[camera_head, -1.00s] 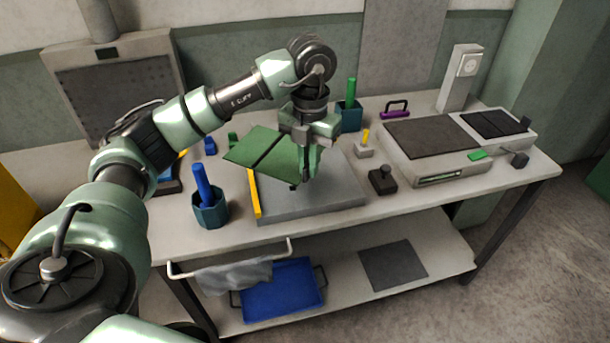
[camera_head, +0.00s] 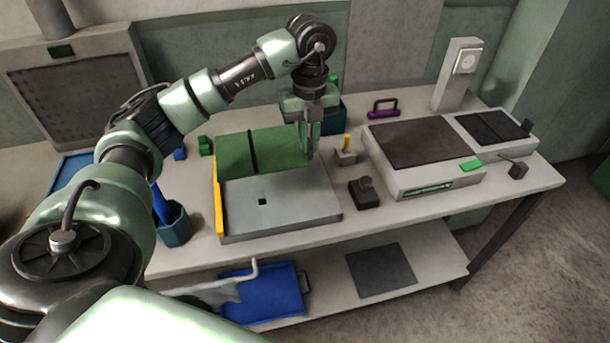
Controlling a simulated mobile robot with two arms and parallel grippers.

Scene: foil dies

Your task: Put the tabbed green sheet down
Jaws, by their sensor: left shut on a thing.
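The green sheet (camera_head: 277,150) with a dark stripe across it is over the back part of a grey plate (camera_head: 285,205) that has a yellow bar (camera_head: 219,205) along its left side. I cannot tell whether the sheet touches the plate. My left gripper (camera_head: 311,152) points down and is shut on the sheet's right end. The fingers hide part of that end, and I cannot make out a tab. A small dark square hole shows in the bare front part of the plate. My right gripper is not in view.
A dark knobbed block (camera_head: 364,192) and a small block with a yellow peg (camera_head: 346,153) stand right of the plate. A grey machine with a dark top (camera_head: 415,143) is farther right. A teal cup (camera_head: 174,226) with a blue stick stands at left, partly behind my arm.

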